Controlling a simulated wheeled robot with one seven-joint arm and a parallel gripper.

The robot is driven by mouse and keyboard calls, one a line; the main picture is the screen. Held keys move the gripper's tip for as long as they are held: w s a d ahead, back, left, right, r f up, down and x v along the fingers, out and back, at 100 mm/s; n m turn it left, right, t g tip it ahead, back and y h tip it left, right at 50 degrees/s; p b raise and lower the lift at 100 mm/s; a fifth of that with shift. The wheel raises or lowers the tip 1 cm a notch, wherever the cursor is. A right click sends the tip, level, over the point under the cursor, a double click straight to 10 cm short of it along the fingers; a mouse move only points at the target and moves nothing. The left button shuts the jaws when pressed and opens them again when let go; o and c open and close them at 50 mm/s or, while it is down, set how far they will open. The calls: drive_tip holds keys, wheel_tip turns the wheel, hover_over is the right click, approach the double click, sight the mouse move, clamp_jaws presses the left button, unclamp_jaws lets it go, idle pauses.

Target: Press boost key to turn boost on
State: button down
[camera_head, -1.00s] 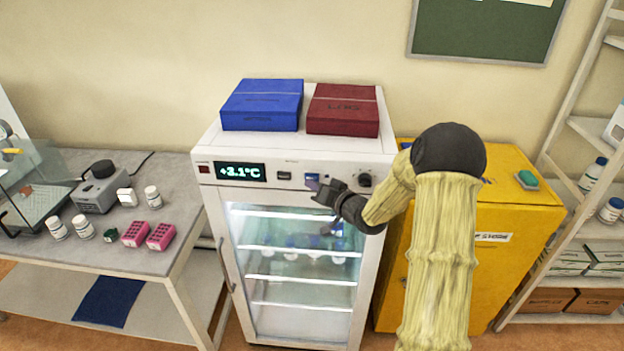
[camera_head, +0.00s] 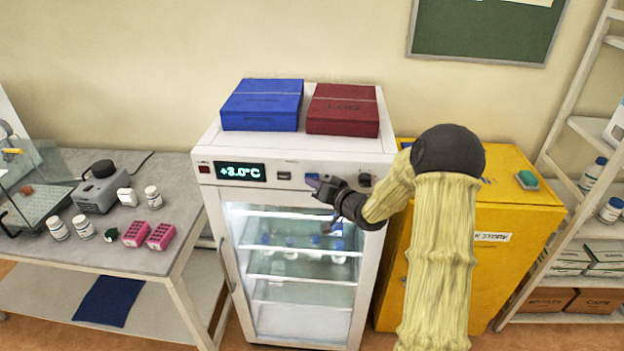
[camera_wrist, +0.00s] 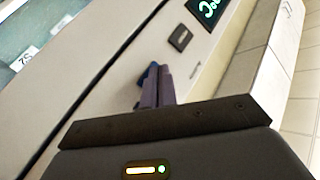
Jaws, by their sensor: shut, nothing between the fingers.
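A white glass-door fridge (camera_head: 375,200) has a control panel along its top front. Its display (camera_head: 240,172) reads +3.0°C; part of the display (camera_wrist: 207,10) shows in the wrist view. A grey key (camera_head: 284,176) sits right of it, also in the wrist view (camera_wrist: 180,38). A blue key (camera_head: 312,177) is further right, mostly covered by my fingers; a bit of it (camera_wrist: 151,75) shows past the fingertips. I cannot read its label. My gripper (camera_head: 315,183) is shut and empty, tips at the blue key; the wrist view shows the fingers together (camera_wrist: 160,82). Contact is unclear.
A dark knob (camera_head: 365,180) is right of my gripper, and a red switch (camera_head: 204,168) is at the panel's left end. Blue (camera_head: 262,105) and dark red (camera_head: 343,110) boxes lie on top. A bench (camera_head: 140,250) stands left, a yellow cabinet (camera_head: 520,220) right.

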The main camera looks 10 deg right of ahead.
idle(0.4)
drive_tip(key=shift+s+a, duration=0.15)
drive_tip(key=shift+s, duration=0.35)
drive_tip(key=s+a+b, duration=0.2)
drive_tip(key=s, duration=0.3)
drive_tip(key=shift+s, duration=0.35)
drive_tip(key=shift+d, duration=0.1)
idle(1.2)
